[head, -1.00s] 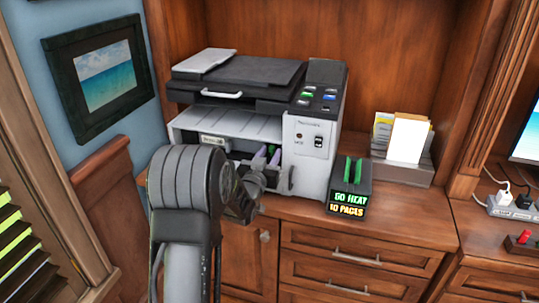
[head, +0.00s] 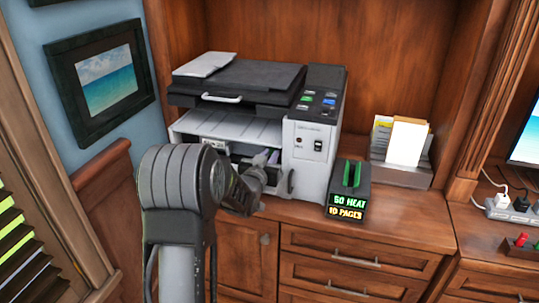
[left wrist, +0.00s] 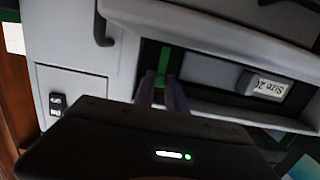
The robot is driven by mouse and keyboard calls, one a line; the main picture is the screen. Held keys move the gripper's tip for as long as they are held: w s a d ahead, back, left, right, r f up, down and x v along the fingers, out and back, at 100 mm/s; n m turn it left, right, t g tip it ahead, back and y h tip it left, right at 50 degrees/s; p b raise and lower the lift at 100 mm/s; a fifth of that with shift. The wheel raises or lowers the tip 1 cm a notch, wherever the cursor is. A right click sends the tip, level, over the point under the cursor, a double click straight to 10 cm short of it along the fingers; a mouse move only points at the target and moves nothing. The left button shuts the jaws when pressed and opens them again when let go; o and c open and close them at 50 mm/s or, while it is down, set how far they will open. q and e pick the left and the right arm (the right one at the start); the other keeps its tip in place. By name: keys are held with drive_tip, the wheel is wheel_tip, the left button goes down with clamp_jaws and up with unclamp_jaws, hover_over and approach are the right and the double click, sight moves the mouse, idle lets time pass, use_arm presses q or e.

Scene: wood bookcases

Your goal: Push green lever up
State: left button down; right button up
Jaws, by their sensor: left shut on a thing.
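The green lever (left wrist: 164,60) shows in the left wrist view as a narrow green upright strip inside the opening of the grey printer (head: 312,160). My left gripper (left wrist: 163,88) has its purple fingers close together at the lower part of the lever, shut on it. The fingertips cover the lever's lower end. In the head view my left gripper (head: 265,158) reaches into the printer's front opening, below the light grey tray. The lever cannot be made out there. My right gripper is not in view.
A black box with green slabs and a lit display (head: 350,188) stands right of the printer. A paper holder (head: 402,172) is behind it. The printer's raised tray (head: 225,125) lies above my gripper. A white label (left wrist: 272,87) sits in the opening. Free counter lies at right.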

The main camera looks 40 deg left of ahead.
use_arm(q)
drive_tip(key=shift+w+a+r+g+p, duration=0.15)
drive_tip(key=shift+w+r+g+p, duration=0.15)
drive_tip(key=shift+r+g+p, duration=0.4)
drive_tip(key=shift+w+f+g+h+p, duration=0.15)
drive_tip(key=shift+f+g+h+p, duration=0.15)
drive_tip(key=shift+g+h, duration=0.15)
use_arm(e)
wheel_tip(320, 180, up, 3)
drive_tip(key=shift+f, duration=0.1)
use_arm(q)
drive_tip(key=c, duration=1.4)
unclamp_jaws()
drive_tip(key=shift+o, duration=0.2)
drive_tip(key=shift+f, duration=0.15)
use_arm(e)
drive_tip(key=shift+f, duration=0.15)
